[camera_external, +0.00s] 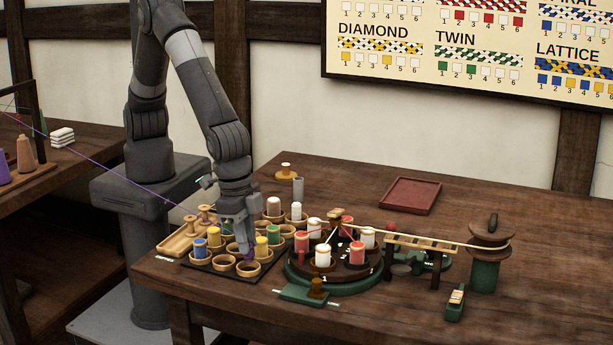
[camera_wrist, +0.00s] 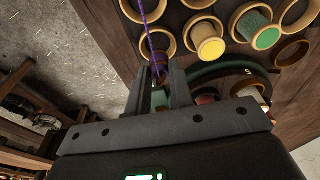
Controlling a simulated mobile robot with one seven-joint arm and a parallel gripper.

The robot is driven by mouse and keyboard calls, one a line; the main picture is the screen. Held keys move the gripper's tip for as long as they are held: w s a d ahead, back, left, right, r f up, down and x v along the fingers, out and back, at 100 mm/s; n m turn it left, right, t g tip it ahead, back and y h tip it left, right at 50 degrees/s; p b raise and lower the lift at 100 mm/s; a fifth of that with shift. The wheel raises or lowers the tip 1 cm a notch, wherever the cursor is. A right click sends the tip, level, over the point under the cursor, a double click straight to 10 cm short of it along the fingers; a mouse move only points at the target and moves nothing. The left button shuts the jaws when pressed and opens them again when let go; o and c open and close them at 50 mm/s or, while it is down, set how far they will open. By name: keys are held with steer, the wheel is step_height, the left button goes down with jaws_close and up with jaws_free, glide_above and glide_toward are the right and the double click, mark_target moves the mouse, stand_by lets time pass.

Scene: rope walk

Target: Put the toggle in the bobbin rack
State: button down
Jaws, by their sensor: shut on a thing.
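My gripper (camera_external: 246,250) points down over the front of the bobbin rack (camera_external: 205,263), a dark board with several round wooden cups. It is shut on the toggle, a small dark piece on a purple cord; the toggle (camera_wrist: 159,73) shows between my fingers in the wrist view, mostly hidden. The purple cord (camera_wrist: 146,22) runs up from it. Blue, yellow, green and white bobbins stand in some cups; front cups (camera_external: 222,264) are empty. I cannot tell whether the toggle touches a cup.
A round braiding stand (camera_external: 330,283) with red and white bobbins stands close on the right. A wooden tray (camera_external: 178,244) with spools lies on the left. The cord (camera_external: 105,162) stretches from the left bench to my gripper.

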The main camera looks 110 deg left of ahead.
steer(key=shift+f, duration=1.25)
steer(key=shift+f, duration=0.15)
steer(key=c, duration=1.3)
jaws_free()
